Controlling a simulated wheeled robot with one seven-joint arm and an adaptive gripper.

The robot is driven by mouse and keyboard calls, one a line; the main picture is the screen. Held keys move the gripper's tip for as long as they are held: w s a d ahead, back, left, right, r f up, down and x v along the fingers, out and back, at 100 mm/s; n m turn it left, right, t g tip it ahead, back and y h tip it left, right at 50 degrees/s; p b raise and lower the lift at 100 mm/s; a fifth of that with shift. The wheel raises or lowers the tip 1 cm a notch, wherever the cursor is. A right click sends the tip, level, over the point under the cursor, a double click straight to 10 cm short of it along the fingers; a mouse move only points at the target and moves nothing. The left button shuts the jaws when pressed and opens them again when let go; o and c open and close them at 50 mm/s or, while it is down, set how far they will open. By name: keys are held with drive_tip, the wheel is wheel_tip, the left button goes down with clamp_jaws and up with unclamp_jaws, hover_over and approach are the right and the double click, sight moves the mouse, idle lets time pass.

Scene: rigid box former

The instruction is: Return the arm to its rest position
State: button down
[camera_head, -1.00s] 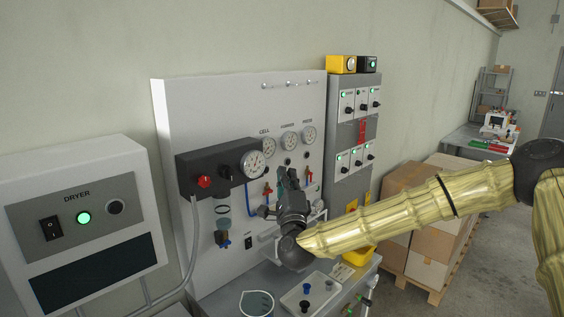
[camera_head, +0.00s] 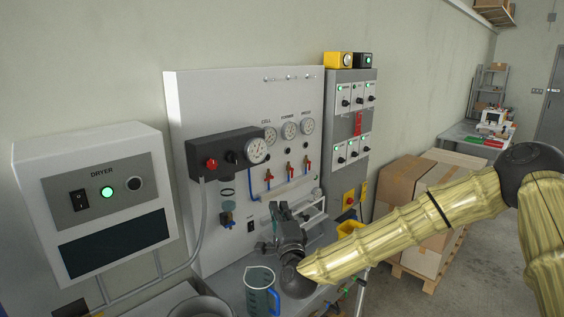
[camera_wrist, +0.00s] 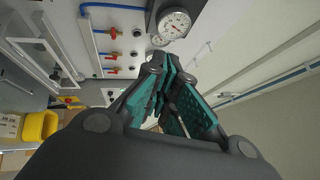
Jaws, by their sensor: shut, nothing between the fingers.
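My arm (camera_head: 405,223), with a bamboo-like yellow covering, reaches in from the right in the head view. My gripper (camera_head: 281,210) is at its left end, in front of the lower part of the white gauge panel (camera_head: 215,103), above the bench. In the wrist view my gripper (camera_wrist: 172,75) shows dark links and teal finger pads, with the fingers together and nothing between them. I cannot tell its exact distance from the panel.
A dryer unit (camera_head: 146,147) is at left. A jug (camera_head: 259,292) stands on the bench below my gripper. Red-handled valves (camera_head: 289,169) and a gauge box (camera_head: 215,141) are on the panel. Cardboard boxes (camera_head: 398,190) stand behind my arm.

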drive_tip(key=s+a+f+n+g+y+b, duration=0.1)
drive_tip(key=s+f+n+g, duration=0.25)
drive_tip(key=f, duration=0.65)
drive_tip(key=s+a+f+n+g+b, duration=0.15)
drive_tip(key=s+f, duration=0.25)
drive_tip(key=f, duration=0.7)
drive_tip(key=s+d+f+n+g+b, duration=0.1)
drive_tip(key=s+d+f+n+g, duration=0.2)
drive_tip(key=s+f, duration=0.55)
drive_tip(key=s+d+f+n+g+b, duration=0.1)
drive_tip(key=s+d+f+n+g, duration=0.3)
drive_tip(key=f, duration=0.7)
drive_tip(key=s+d+f+n+g+h+b, duration=0.1)
drive_tip(key=s+d+f+g, duration=0.1)
drive_tip(key=s+d+f, duration=0.4)
drive_tip(key=s+d+f+n+g+h+b, duration=0.2)
drive_tip(key=s+d+f, duration=0.4)
drive_tip(key=s, duration=0.9)
drive_tip(key=s+d+f+n+g+h+b, duration=0.1)
drive_tip(key=s+d+f+g, duration=0.3)
drive_tip(key=s, duration=0.6)
drive_tip(key=shift+s+d+f+h, duration=0.35)
drive_tip(key=shift+d+f+h, duration=0.25)
drive_tip(key=shift+d+f, duration=0.4)
